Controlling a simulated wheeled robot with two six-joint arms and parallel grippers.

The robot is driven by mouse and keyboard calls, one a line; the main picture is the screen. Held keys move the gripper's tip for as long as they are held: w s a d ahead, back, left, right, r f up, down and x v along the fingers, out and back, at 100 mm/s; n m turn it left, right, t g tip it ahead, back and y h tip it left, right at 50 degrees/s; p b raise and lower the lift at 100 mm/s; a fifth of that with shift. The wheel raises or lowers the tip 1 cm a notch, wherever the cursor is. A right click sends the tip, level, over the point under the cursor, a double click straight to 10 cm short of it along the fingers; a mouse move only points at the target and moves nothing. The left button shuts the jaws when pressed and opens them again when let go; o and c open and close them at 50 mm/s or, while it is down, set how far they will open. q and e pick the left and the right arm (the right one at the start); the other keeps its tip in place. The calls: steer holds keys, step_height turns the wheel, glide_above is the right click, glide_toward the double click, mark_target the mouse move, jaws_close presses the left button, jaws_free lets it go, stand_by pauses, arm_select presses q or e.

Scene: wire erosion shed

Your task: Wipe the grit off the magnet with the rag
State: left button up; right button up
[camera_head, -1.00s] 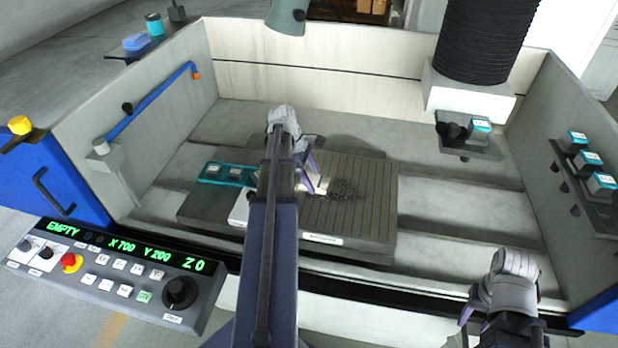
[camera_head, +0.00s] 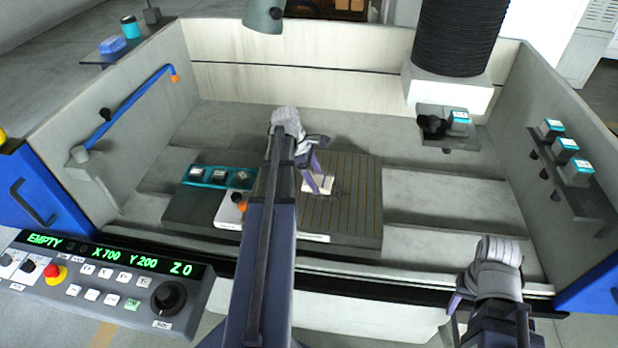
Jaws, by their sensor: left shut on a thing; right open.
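The magnet (camera_head: 352,215) is a flat dark block with thin brownish stripes, lying in the middle of the machine's tank. My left gripper (camera_head: 315,180) reaches over it and is shut on a pale cream rag (camera_head: 322,188). The rag is low at the magnet's top face; whether it presses on it I cannot tell. Little or no dark grit shows around the rag now, and what lies under the rag and behind my arm is hidden. My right gripper (camera_head: 456,306) is open and empty, low at the right, in front of the tank's front edge.
A teal tray (camera_head: 205,184) with small pieces sits left of the magnet, beside a white block with an orange knob (camera_head: 242,206). A control panel (camera_head: 105,282) stands front left. A black bellows column (camera_head: 458,40) hangs at the back right. Shelves hold teal-topped boxes (camera_head: 578,172).

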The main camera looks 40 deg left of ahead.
mark_target(328, 181)
arm_select(q)
steer(key=shift+w+d, duration=0.1)
steer(key=shift+d, duration=0.05)
steer(key=shift+w+d+f, duration=0.1)
steer(key=shift+w+d, duration=0.3)
steer(key=shift+d, duration=0.3)
steer(key=shift+w+d, duration=0.35)
steer(key=shift+d, duration=0.35)
steer(key=shift+w+d, duration=0.5)
steer(key=shift+d, duration=0.25)
steer(key=shift+w+d, duration=0.5)
steer(key=shift+d, duration=0.2)
steer(key=shift+w+d, duration=0.4)
steer(key=shift+d, duration=0.35)
steer(key=shift+w+d, duration=0.4)
steer(key=shift+d, duration=0.3)
steer(key=shift+s+d, duration=0.55)
steer(key=shift+s, duration=0.15)
steer(key=shift+a, duration=0.1)
